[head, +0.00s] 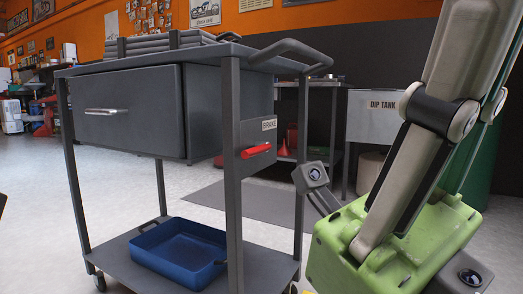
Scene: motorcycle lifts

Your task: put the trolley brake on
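The trolley is a dark grey metal cart with a drawer box (126,108), a lower shelf (122,256) and castors. Its brake lever (256,150) is red and lies nearly level on the right-hand side panel, with its right end slightly higher. A label (269,125) reading "BRAKE" is above it. My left gripper is not in view.
A blue tray (180,252) is on the trolley's lower shelf. The trolley's push handle (300,50) sticks out at the upper right. Behind are a grey mat (255,203) and a dip tank (372,125). Pale floor is clear left of the trolley.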

